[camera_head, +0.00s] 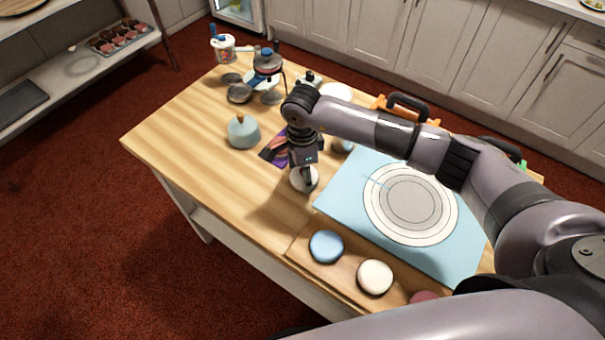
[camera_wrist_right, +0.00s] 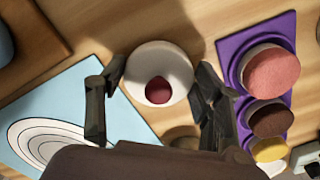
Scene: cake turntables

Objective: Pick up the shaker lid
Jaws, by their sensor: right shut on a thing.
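The shaker lid appears to be the small white round piece with a dark red centre (camera_wrist_right: 178,88). It also shows white under my gripper in the head view (camera_head: 304,181). My right gripper (camera_wrist_right: 157,103) points down with a finger on each side of the piece and is shut on it, also seen in the head view (camera_head: 305,174). Whether the piece touches the wood or hangs just above it, I cannot tell. My left gripper is not in view.
A blue mat (camera_head: 338,198) with a white turntable (camera_head: 412,200) lies to the right. A board with blue (camera_head: 326,246) and cream (camera_head: 375,277) discs is in front. A purple tray (camera_wrist_right: 232,62) of coloured pots is close by. A pale blue dome (camera_head: 243,133) stands left; the left tabletop is clear.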

